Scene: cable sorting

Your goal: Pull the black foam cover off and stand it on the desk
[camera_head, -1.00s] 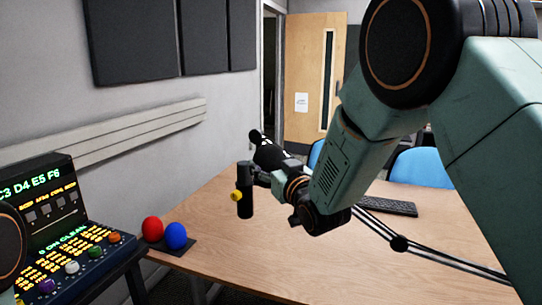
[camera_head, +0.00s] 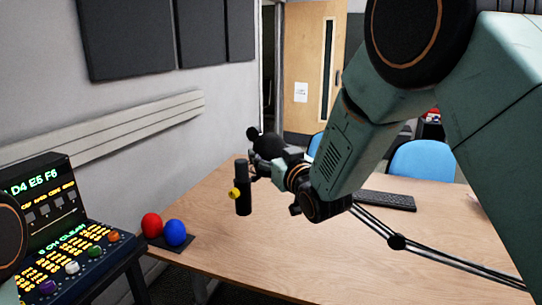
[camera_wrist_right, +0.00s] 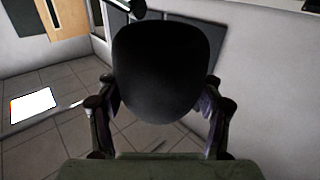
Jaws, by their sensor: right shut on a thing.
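My right gripper (camera_head: 272,153) is shut on the black foam cover (camera_head: 266,145), which shows as a dark rounded shape at its tip in the head view. In the right wrist view the foam cover (camera_wrist_right: 162,70) is a large matte black dome. It sits between the two fingers of the right gripper (camera_wrist_right: 157,108), and its lower end is hidden. In the head view the gripper is above the far part of the wooden desk (camera_head: 320,250). Just left of it is a black upright cylinder (camera_head: 243,197) with a yellow knob. My left gripper is out of view.
Red (camera_head: 151,225) and blue (camera_head: 175,233) balls sit at the desk's left edge, near a mixing console (camera_head: 75,262). The desk front is clear.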

